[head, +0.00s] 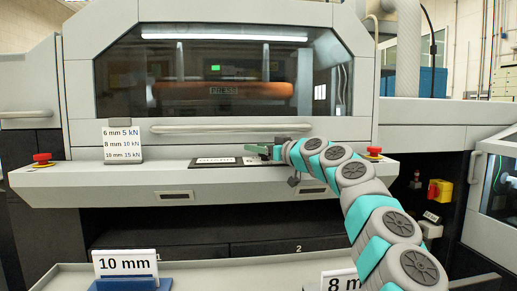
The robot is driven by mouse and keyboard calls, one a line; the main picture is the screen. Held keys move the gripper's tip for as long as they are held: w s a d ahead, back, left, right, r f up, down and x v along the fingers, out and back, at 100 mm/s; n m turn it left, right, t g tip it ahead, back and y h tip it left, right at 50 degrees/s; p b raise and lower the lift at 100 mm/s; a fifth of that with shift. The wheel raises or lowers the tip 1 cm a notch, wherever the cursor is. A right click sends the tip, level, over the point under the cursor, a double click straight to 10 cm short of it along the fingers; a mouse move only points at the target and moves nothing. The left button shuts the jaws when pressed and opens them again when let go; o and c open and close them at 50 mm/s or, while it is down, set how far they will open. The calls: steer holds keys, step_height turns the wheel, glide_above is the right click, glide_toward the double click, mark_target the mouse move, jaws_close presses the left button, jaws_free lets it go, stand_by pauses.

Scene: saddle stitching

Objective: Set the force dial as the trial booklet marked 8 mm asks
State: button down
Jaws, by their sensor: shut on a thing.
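My gripper (262,151) is at the dark control panel (215,162) on the machine's front ledge. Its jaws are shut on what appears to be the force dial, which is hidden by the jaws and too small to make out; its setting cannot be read. A white card (122,144) at the left of the ledge reads 6 mm 5 kN, 8 mm 10 kN, 10 mm 15 kN. A sign reading "8 m" (340,282) stands at the bottom, partly cut off and covered by my arm. A 10 mm sign (127,264) stands on a blue base (131,285) at bottom left.
Red buttons sit at the ledge's left (42,159) and right (374,152). A long handle (230,128) runs below the machine's window. Dark drawers, one marked 2 (298,248), lie under the ledge. A pale tray surface (220,272) lies in front, clear between the signs.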

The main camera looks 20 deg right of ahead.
steer(key=shift+r, duration=0.25)
steer(key=c, duration=0.6)
jaws_free()
steer(key=shift+c, duration=0.2)
steer(key=o, duration=0.4)
steer(key=shift+f, duration=0.15)
steer(key=shift+c, duration=0.2)
steer(key=shift+s, duration=0.1)
steer(key=shift+b+v, duration=0.45)
steer(key=shift+v, duration=0.3)
steer(key=shift+b+v, duration=0.9)
steer(key=shift+v, duration=2.2)
